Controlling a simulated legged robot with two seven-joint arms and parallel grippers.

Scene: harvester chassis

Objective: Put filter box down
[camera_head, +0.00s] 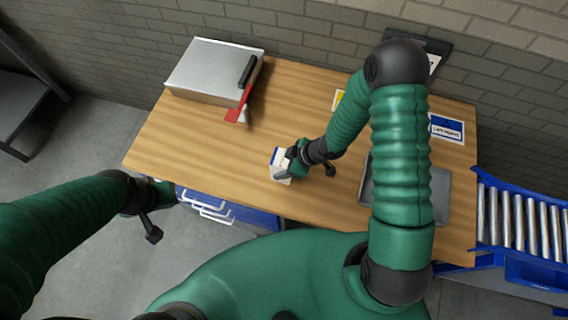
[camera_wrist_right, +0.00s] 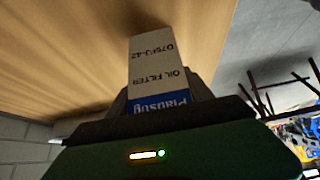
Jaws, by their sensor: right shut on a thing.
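My right gripper (camera_head: 290,163) is shut on the box. I cannot tell whether the box touches the tabletop. My left gripper (camera_head: 157,215) hangs over the floor, left of the table's front; I cannot tell whether its jaws are open.
A grey tray (camera_head: 435,195) lies at the right, partly behind my arm. A roller conveyor (camera_head: 520,220) adjoins the right end. The table's left middle is clear.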

